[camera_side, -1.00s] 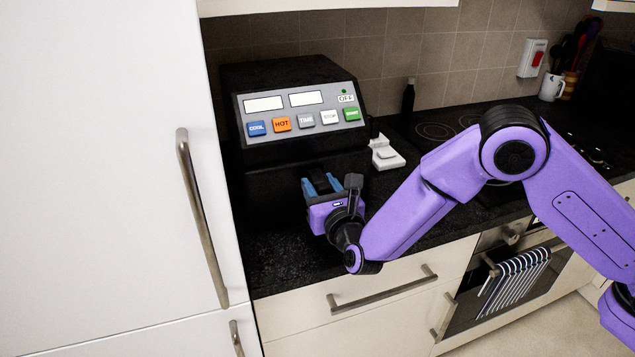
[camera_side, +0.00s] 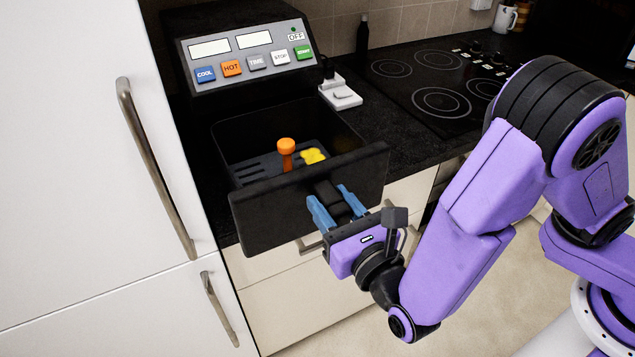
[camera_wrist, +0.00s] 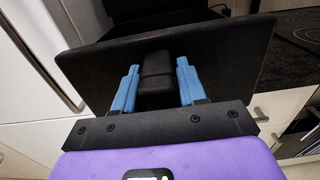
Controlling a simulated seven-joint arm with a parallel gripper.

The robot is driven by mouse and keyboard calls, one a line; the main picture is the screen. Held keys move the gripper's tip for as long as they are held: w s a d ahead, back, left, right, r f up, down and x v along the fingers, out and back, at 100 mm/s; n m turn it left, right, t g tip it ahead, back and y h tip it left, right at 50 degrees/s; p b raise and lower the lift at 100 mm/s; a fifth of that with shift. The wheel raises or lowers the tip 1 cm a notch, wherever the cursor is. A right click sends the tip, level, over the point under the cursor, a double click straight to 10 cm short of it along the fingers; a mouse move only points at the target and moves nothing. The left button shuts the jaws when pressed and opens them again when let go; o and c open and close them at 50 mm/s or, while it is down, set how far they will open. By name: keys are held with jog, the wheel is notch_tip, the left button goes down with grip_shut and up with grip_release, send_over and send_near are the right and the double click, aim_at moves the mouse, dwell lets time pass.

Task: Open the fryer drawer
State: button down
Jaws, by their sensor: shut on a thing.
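The black fryer (camera_side: 186,37) stands on the dark counter, with its sloped control panel (camera_side: 246,54) facing out. Its drawer (camera_side: 268,212) is slid out towards the camera, past the counter edge. An orange item with a round top (camera_side: 286,147) and a small yellow piece (camera_side: 313,156) are inside on the slotted floor. My gripper (camera_side: 331,203) is shut on the black drawer handle (camera_side: 327,190), in front of the drawer. In the wrist view the blue fingers stand either side of the handle (camera_wrist: 155,84), and the drawer front (camera_wrist: 225,55) lies just beyond. The drawer's inside is hidden there.
A tall white cabinet (camera_side: 60,150) with a long handle stands close on the left. A white object (camera_side: 340,95) and the hob (camera_side: 430,85) are to the right of the fryer. Cream cupboards with handles lie below the counter. The floor in front is clear.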

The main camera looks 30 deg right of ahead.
jog(key=shift+s, duration=0.85)
jog(key=c, duration=0.7)
grip_release()
jog(key=shift+s, duration=0.1)
jog(key=s, duration=0.7)
jog(key=shift+s, duration=0.15)
